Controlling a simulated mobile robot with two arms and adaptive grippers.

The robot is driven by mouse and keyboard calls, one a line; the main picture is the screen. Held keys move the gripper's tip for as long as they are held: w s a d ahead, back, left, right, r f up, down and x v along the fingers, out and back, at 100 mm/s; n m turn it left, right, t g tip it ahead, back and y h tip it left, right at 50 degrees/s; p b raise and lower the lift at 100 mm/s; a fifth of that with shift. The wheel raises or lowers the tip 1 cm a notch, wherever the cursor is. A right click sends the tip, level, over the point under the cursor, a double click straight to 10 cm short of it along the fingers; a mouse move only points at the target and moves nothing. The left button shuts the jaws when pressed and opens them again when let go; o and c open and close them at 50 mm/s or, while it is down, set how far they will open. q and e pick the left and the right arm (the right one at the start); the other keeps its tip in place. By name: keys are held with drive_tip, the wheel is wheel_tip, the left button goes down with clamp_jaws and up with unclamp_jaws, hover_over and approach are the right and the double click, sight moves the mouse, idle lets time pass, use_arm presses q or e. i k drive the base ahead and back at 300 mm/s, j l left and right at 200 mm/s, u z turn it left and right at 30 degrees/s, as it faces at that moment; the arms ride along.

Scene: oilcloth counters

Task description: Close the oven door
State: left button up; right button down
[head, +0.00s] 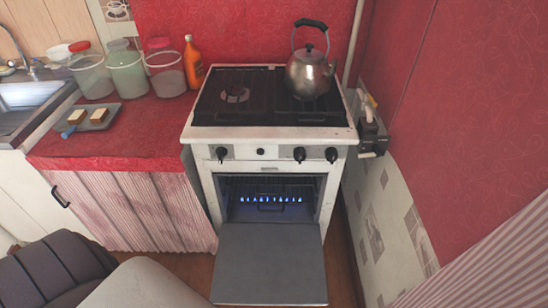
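The white oven (203,165) stands in the middle of the head view. Its door (268,264) is swung down fully open, and the grey inner panel faces up, roughly level. Inside the cavity, a row of blue flames (270,199) burns beneath a wire rack. Neither of my grippers shows; only grey parts of my own body are in view at the lower left.
A kettle (308,72) stands on the black hob. Left, a red counter (130,150) holds jars (126,72), an orange bottle (193,64) and a tray (101,125). The space above the door is clear.

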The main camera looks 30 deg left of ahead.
sight(256, 265)
drive_tip(key=u, duration=1.05)
drive_tip(key=k, duration=0.05)
